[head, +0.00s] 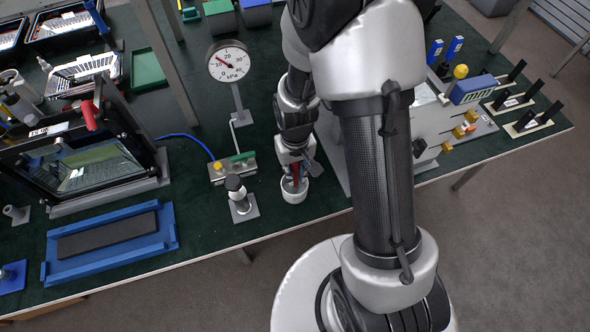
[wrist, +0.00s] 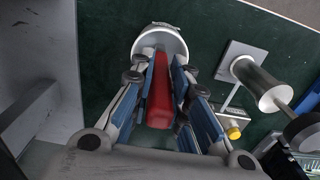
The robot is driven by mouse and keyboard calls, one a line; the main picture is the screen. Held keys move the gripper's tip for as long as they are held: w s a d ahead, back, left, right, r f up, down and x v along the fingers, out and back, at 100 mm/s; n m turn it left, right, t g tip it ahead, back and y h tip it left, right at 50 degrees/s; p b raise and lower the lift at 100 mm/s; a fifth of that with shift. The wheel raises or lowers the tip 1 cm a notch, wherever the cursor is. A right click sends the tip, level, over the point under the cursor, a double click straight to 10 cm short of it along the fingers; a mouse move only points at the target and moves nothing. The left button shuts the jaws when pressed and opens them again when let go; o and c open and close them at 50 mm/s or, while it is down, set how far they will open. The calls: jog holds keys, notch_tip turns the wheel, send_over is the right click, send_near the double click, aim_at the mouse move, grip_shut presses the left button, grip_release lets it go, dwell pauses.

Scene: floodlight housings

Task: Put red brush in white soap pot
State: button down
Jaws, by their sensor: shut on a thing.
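The red brush (head: 296,172) is between the fingers of my gripper (head: 292,172), which is shut on it. In the wrist view the red brush (wrist: 161,92) runs lengthwise between the blue-padded fingers of my gripper (wrist: 162,85). The white soap pot (head: 293,194) stands on the green table near its front edge, right below my gripper. In the wrist view the pot's rim (wrist: 176,37) shows around the far end of the brush. The brush's lower end overlaps the pot's opening; I cannot tell how deep it reaches or whether it touches the bottom.
A small post with a dark knob on a grey plate (head: 243,209) stands just left of the pot. A pressure gauge (head: 229,62) and a valve block (head: 232,168) are behind it.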

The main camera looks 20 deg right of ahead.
jog(key=c, duration=1.5)
grip_release()
jog(key=shift+c, duration=0.2)
notch_tip(320, 180, up, 12)
jog(key=p, duration=0.4)
jog(key=s+r+t, duration=0.2)
jog(key=s+r, duration=0.5)
jog(key=r, duration=0.3)
jog(key=s+r+t, duration=0.2)
jog(key=s+r, duration=0.6)
jog(key=r, duration=0.2)
jog(key=shift+r+t, duration=0.15)
jog(key=shift+t, duration=0.15)
jog(key=shift+w, duration=0.1)
